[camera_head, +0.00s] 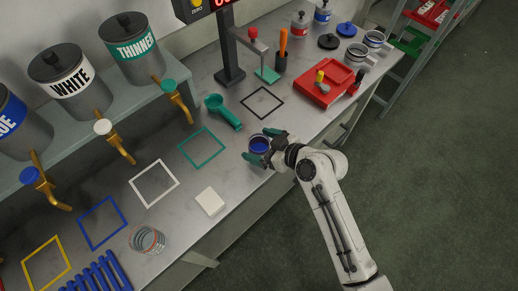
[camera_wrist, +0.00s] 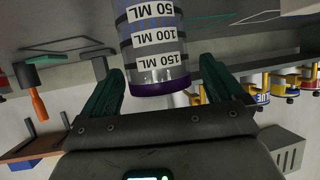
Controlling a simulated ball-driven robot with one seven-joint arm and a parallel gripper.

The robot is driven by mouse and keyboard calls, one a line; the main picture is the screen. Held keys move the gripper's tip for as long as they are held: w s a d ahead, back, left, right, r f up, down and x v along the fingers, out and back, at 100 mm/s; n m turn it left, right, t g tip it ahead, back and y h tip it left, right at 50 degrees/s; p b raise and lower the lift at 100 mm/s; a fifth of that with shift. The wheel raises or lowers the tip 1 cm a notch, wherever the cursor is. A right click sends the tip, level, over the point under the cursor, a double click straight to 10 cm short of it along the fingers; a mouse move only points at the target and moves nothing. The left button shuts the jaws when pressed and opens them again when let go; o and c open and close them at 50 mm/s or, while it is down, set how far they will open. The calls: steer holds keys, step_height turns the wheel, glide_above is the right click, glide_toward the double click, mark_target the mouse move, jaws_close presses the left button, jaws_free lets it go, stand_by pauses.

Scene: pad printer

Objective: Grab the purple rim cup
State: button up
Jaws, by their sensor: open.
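The purple rim cup (camera_head: 258,144) stands on the bench near its front edge. In the wrist view the clear cup (camera_wrist: 155,50) appears upside down, with 50, 100 and 150 ML labels and its purple rim (camera_wrist: 160,89) nearest me. My gripper (camera_head: 262,147) is at the cup, with its dark green fingers on either side. In the wrist view my gripper (camera_wrist: 162,70) is open, and gaps show between the cup and both fingers.
A white block (camera_head: 210,202) and a clear cup (camera_head: 146,239) stand left of my gripper. A green scoop (camera_head: 222,110) lies behind it. A red tray (camera_head: 325,84) is to the right. Coloured square outlines mark the bench, including a bare teal one (camera_head: 202,129).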

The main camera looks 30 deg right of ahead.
steer(key=shift+x, duration=1.35)
steer(key=c, duration=1.1)
